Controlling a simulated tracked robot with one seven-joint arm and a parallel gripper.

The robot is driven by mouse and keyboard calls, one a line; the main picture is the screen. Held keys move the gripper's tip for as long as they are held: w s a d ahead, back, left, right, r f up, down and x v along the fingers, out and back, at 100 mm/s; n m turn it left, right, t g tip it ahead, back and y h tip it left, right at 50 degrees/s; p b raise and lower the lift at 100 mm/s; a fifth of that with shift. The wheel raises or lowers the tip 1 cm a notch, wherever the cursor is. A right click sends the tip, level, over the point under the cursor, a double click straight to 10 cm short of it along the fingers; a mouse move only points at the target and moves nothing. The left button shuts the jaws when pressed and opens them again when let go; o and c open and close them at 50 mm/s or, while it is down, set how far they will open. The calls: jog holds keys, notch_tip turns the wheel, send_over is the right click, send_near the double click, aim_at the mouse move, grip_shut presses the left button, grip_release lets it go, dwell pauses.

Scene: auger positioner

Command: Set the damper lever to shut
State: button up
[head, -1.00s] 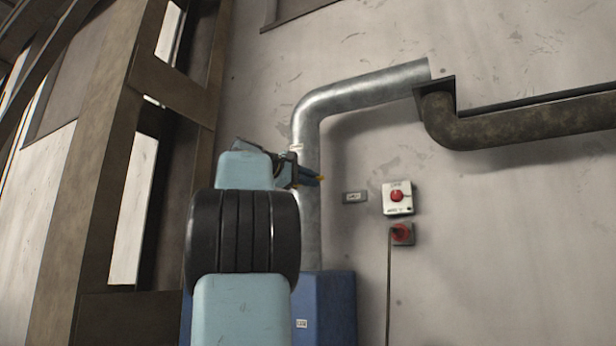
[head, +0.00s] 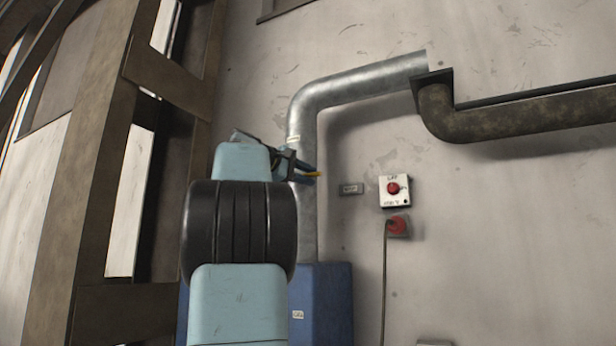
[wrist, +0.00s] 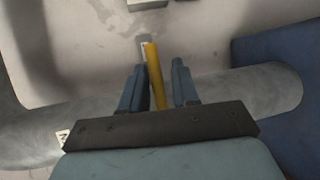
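The damper lever (wrist: 154,72) is a yellow bar. In the wrist view it stands between the two blue fingers of my gripper (wrist: 158,84), nearer the left one. Gaps show beside it, so the gripper looks open around it. The lever's near end is hidden behind the gripper's dark plate. In the head view my gripper (head: 304,170) is in front of the upright part of the galvanized duct (head: 307,225), and a small yellow tip (head: 313,174) shows at the fingers. The lever's pivot is hidden.
A blue cabinet (head: 326,300) stands under the duct. On the wall to the right are a small label plate (head: 351,189), a white box with a red button (head: 394,190) and a red plug (head: 398,225) with a cable. A steel frame (head: 95,150) stands left.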

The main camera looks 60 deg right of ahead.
jog(key=shift+o, duration=0.8)
jog(key=shift+r, duration=0.1)
jog(key=v, duration=1.4)
jog(key=shift+d, duration=0.15)
jog(key=x, duration=1.3)
jog(key=shift+s+d, duration=0.3)
jog(key=shift+w, duration=0.1)
